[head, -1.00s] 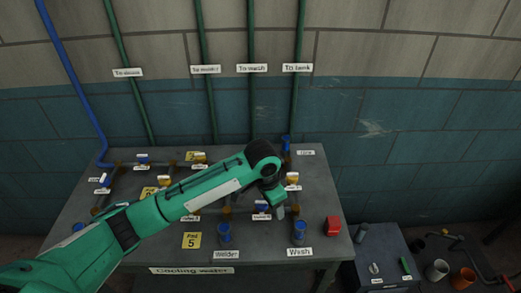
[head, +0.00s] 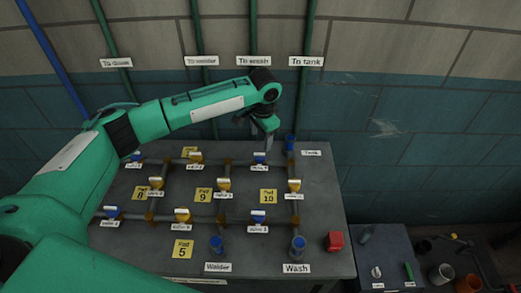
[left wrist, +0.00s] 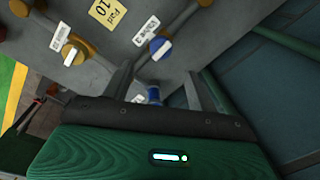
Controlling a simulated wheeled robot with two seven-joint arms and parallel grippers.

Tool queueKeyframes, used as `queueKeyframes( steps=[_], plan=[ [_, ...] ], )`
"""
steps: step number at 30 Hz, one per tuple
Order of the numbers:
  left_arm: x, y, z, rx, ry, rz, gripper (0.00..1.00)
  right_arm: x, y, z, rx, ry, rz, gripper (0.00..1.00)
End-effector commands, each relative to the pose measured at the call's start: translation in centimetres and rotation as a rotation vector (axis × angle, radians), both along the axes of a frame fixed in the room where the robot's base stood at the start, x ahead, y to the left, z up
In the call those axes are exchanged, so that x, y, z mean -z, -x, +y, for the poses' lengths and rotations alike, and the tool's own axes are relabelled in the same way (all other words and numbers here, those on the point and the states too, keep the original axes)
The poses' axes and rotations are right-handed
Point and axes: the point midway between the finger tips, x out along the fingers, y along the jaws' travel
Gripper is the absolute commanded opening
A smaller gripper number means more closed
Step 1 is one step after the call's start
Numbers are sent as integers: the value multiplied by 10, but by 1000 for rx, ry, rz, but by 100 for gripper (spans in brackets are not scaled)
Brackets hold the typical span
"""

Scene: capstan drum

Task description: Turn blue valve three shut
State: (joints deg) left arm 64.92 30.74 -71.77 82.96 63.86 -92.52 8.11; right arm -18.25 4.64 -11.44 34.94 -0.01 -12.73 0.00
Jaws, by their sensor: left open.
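Several blue and yellow valves sit on a pipe grid on the grey table. One blue valve (head: 260,158) is in the back row; a blue valve (left wrist: 158,47) with a white handle shows in the left wrist view. Other blue valves are at front middle (head: 257,218), front left (head: 111,212) and back left (head: 135,157). My left gripper (head: 268,137) is open and empty, just above and behind the back-row blue valve; its fingers also show in the left wrist view (left wrist: 158,88).
Yellow valves (head: 223,184) and yellow pad signs (head: 268,196) lie among the pipes. Blue fittings stand at Tank (head: 290,142), Wash (head: 298,247) and Welder (head: 216,244). A red block (head: 334,241) sits at the table's right. The wall closes the back.

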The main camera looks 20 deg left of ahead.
Motion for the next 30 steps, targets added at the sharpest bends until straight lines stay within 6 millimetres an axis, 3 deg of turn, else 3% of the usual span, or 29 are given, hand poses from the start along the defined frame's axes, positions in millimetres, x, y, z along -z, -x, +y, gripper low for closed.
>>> queueKeyframes(
  steps=[4, 12, 18, 26, 30],
  plan=[
    [31, -1, 2, 0, -2, 2, 59, -11, 2, 0, 0, -1, 2, 36],
    [76, -4, 4, 0, -1, 1, 59, -23, -39, 3, -1, -5, -52, 36],
    [88, -4, 5, 2, 1, -1, 59, -24, -32, 2, -1, -4, -42, 36],
    [90, -4, 5, 2, 0, -1, 59, -23, -16, 2, 0, -4, -22, 36],
    [89, -4, 5, 2, 0, -1, 31, -23, -17, 3, 0, -4, -23, 36]
  ],
)
